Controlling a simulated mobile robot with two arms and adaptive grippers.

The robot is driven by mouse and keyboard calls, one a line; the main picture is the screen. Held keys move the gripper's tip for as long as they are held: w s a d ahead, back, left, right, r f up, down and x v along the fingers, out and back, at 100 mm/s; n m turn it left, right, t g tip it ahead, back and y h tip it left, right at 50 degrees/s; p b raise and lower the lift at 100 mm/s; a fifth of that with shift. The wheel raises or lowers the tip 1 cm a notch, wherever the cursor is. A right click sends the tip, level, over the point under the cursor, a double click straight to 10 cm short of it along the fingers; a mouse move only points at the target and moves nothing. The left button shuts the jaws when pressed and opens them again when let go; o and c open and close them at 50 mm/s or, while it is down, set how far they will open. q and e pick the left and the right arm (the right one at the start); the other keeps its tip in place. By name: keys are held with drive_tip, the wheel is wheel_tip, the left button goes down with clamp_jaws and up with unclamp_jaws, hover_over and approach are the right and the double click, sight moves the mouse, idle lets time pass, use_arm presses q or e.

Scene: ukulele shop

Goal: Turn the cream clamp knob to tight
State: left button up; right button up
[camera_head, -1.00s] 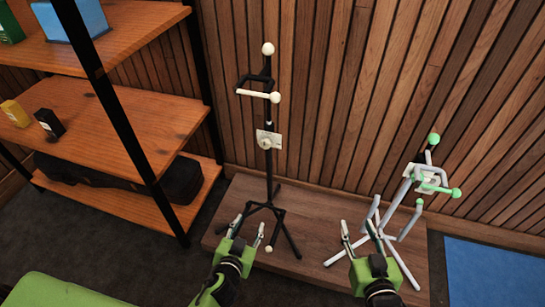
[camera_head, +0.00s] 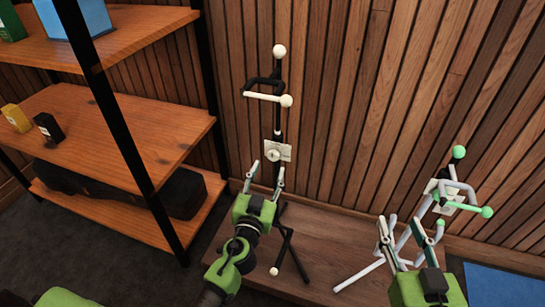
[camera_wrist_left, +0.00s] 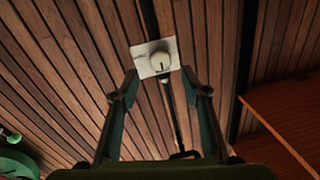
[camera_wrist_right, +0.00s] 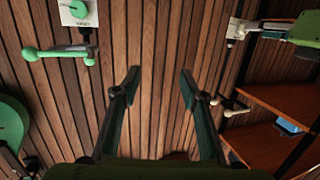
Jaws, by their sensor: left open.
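The cream clamp knob (camera_head: 272,155) sits on a small white plate (camera_head: 286,150) on the black stand (camera_head: 279,105). In the left wrist view the knob (camera_wrist_left: 160,61) is round, with a dark mark pointing down; the plate has small lettering too faint to read. My left gripper (camera_head: 267,174) is open just below and in front of the knob, a finger to either side, not touching it. In the left wrist view the knob shows between and beyond the fingertips (camera_wrist_left: 160,80). My right gripper (camera_head: 401,226) is open and empty before the white stand with green ends.
The white stand (camera_head: 356,276) with green ends (camera_head: 487,212) stands right, its green knob (camera_wrist_right: 77,9) on a plate in the right wrist view. Wooden shelves (camera_head: 110,125) stand left. A slatted wall (camera_head: 350,120) is close behind. A low wooden platform (camera_head: 325,235) carries both stands.

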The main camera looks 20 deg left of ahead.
sight(273, 157)
use_arm(q)
drive_tip(key=w, duration=0.6)
drive_tip(key=shift+w+a, duration=0.1)
drive_tip(key=shift+a, duration=0.15)
drive_tip(key=c, duration=1.1)
